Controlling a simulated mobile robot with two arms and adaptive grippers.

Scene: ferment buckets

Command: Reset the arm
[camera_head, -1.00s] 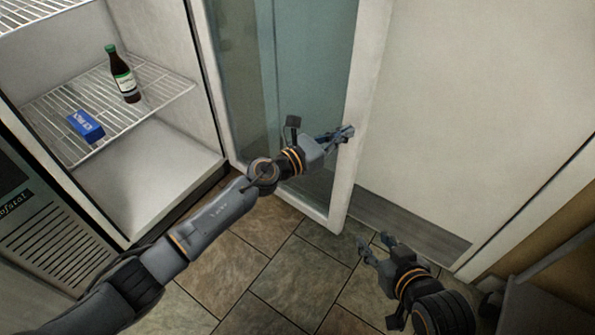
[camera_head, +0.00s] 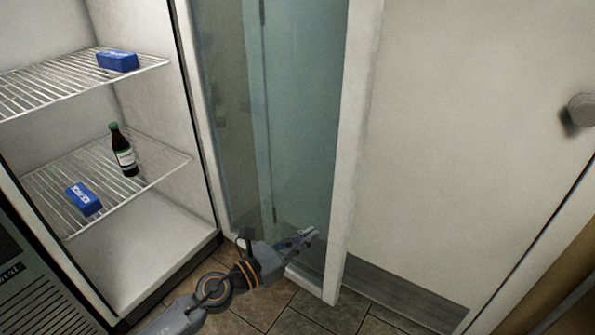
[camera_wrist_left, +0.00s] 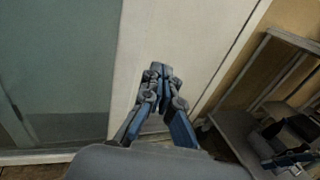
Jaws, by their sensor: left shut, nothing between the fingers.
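My left gripper (camera_head: 303,238) is low in the head view, in front of the open glass door (camera_head: 300,130) of the fridge. It is shut and empty. The left wrist view also shows its fingers (camera_wrist_left: 158,75) closed together, with the door's pale frame and a white wall panel behind them. Whether the fingers touch the door cannot be told. My right gripper does not show in the head view; a dark jointed part shows at the right edge of the left wrist view, too unclear to read.
The open fridge holds a blue box (camera_head: 118,61) on the upper wire shelf (camera_head: 50,88). A dark bottle (camera_head: 123,150) and another blue box (camera_head: 83,199) are on the lower shelf (camera_head: 150,175). A metal rack (camera_wrist_left: 262,80) stands at the right in the wrist view.

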